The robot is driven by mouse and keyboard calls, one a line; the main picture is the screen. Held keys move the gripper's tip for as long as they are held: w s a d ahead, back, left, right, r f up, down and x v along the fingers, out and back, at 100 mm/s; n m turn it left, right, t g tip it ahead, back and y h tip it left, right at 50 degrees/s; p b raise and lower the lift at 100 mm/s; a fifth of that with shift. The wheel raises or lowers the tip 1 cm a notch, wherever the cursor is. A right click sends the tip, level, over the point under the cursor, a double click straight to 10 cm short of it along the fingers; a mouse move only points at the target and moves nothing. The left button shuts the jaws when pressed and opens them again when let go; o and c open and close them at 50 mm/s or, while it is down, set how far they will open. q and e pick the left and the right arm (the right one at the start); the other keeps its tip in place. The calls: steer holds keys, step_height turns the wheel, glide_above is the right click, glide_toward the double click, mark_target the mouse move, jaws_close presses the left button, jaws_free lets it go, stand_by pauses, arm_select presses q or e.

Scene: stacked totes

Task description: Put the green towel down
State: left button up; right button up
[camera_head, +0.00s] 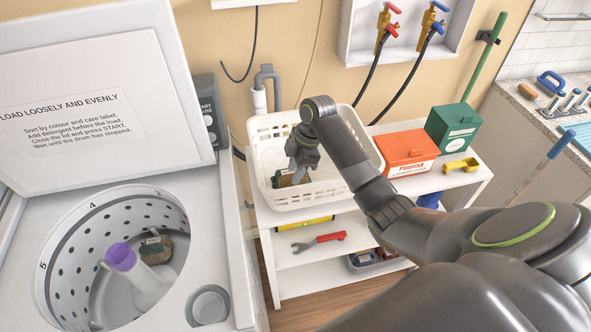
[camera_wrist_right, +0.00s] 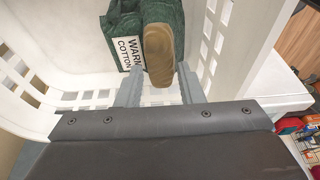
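The green towel (camera_wrist_right: 119,22) is a dark green bundle with a white "WARM COTTON" label and a tan rounded ridge. It is inside the white basket (camera_head: 325,193), low down near its left side, and it shows partly behind my gripper in the head view (camera_head: 283,181). My right gripper (camera_wrist_right: 160,75) points down into the basket, with its two fingers on either side of the ridge, close against it. It looks shut on the towel. I cannot tell whether the towel touches the basket floor. My left gripper is not in view.
The basket stands on a white shelf unit (camera_head: 455,178) beside an orange box (camera_head: 408,153) and a green box (camera_head: 453,127). At left is an open washer (camera_head: 205,250); its drum holds a dark labelled bundle (camera_head: 156,249) beside a purple-topped agitator (camera_head: 121,257).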

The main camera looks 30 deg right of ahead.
steer(key=w+b+v, duration=0.1)
steer(key=b+v, duration=0.1)
steer(key=v, duration=0.5)
step_height(320, 180, up, 5)
steer(key=p, duration=0.4)
glide_above(304, 182)
steer(key=shift+s+d+r, duration=0.2)
steer(key=shift+d+r, duration=0.05)
steer(key=shift+d, duration=0.05)
steer(key=shift+f, duration=0.1)
